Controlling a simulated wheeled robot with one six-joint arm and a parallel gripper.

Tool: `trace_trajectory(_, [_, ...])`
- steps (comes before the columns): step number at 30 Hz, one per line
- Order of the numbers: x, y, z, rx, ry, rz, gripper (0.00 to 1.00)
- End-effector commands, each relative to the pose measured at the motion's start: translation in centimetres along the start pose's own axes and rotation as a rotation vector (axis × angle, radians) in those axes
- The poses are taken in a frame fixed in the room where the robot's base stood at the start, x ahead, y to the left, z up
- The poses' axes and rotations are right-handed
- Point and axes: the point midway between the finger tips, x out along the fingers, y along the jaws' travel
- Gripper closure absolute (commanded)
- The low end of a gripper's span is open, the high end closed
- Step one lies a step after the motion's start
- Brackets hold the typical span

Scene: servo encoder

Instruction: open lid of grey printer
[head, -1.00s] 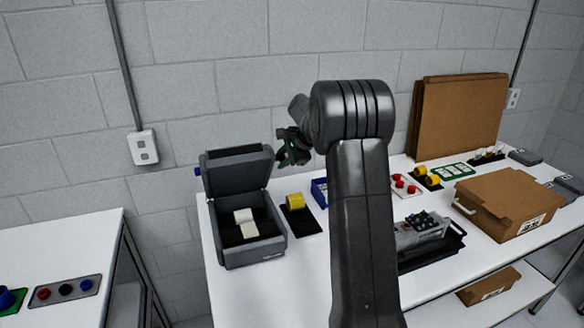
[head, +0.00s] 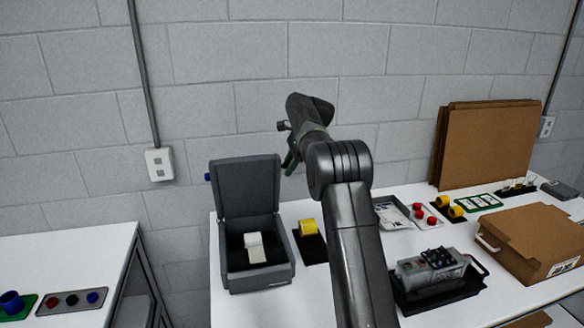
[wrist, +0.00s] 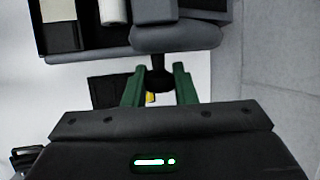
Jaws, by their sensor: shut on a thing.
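The grey printer (head: 262,279) stands at the left end of the white table, its lid (head: 248,186) raised to about upright. A white label roll (head: 254,246) shows inside the open body. My gripper (head: 289,164) is at the right edge of the lid, partly hidden by my wrist. In the wrist view, the green fingers of my gripper (wrist: 158,82) are on either side of a black knob (wrist: 157,70) that joins the grey printer part (wrist: 178,37). The gripper is shut on this knob.
A yellow roll on a black mat (head: 309,250) sits just right of the printer. A grey device in a black tray (head: 440,292), red and yellow parts, and a cardboard box (head: 535,240) stand farther right. The block wall is close behind the table.

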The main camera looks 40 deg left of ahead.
Motion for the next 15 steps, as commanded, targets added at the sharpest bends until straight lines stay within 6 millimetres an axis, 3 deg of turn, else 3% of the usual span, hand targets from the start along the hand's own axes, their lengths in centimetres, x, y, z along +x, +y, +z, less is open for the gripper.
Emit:
trace_trajectory(14, [0.21, 0.02, 0.05, 0.003, -0.001, 0.010, 1.00])
trace_trajectory(15, [0.22, 0.02, 0.05, 0.003, -0.001, 0.010, 0.67])
